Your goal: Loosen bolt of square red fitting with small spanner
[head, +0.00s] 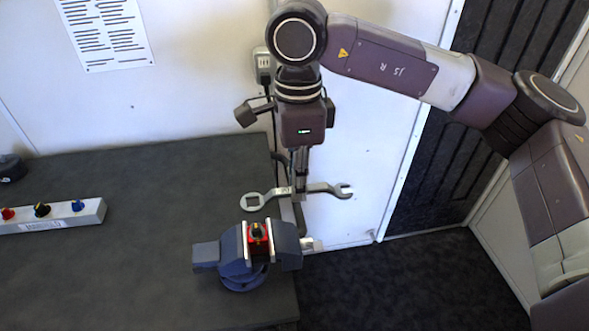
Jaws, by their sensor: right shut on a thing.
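My right gripper (300,190) points down and is shut on the middle of a grey spanner (328,188). The spanner lies level, with a ring-like end (253,201) to the left and an open jaw to the right. The spanner is above and behind the blue vice (235,262), apart from it as far as I can tell. The square red fitting (257,246) is clamped in the vice jaws, with a dark bolt (256,230) on top. My left gripper is out of view.
The vice stands near the right edge of the dark bench (130,270). A white rail (60,216) with red, black and blue fittings lies at the left. A wall socket (263,65) and white wall are behind my right arm. The left bench surface is mostly clear.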

